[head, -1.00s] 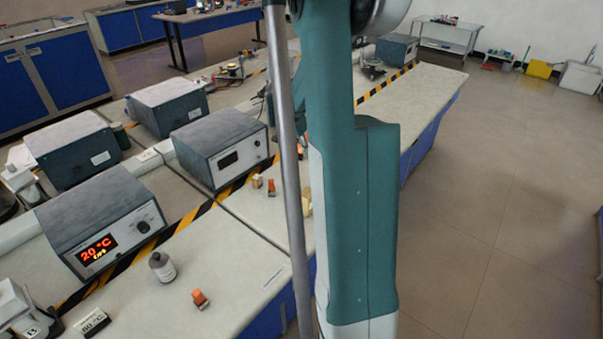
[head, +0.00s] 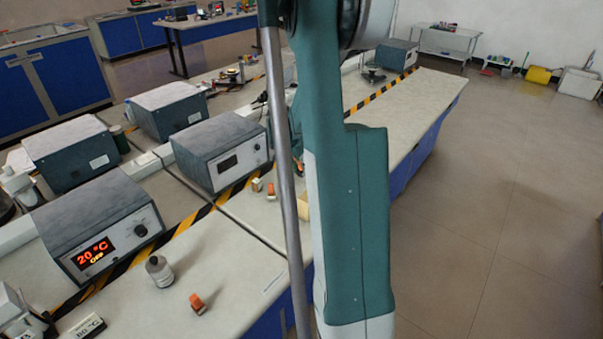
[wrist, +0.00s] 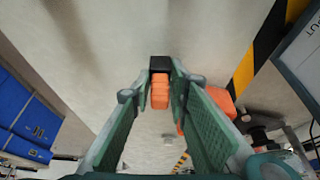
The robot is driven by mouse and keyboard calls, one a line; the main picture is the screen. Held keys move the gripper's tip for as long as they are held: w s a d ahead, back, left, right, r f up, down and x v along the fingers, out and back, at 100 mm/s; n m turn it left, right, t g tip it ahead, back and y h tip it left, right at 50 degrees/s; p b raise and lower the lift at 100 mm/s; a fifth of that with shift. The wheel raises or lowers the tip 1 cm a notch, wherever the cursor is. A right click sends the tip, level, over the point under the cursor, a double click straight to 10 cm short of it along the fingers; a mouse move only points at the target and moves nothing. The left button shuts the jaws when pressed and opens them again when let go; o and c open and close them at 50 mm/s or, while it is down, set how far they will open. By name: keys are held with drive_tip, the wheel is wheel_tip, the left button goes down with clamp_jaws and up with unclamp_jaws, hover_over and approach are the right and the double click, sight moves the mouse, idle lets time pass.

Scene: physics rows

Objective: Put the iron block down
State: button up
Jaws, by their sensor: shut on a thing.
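In the wrist view my gripper (wrist: 161,82) is shut on a small block with a dark end (wrist: 160,63) and an orange part (wrist: 160,92), which I take to be the iron block. It sits between the fingertips, over a pale bench top. I cannot tell whether it touches the bench. In the head view my own arm covers the gripper and the held block.
Another orange piece (wrist: 225,103) shows beside the right finger. Grey heater boxes (head: 96,219) line the bench (head: 236,268).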

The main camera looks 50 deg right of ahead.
drive_tip(key=shift+f+b, duration=0.3)
drive_tip(key=shift+f, duration=1)
drive_tip(key=shift+f, duration=0.1)
drive_tip(key=o, duration=1)
drive_tip(key=p+v, duration=0.2)
drive_tip(key=v, duration=1)
drive_tip(key=shift+a+p, duration=0.1)
drive_tip(key=shift+p, duration=0.25)
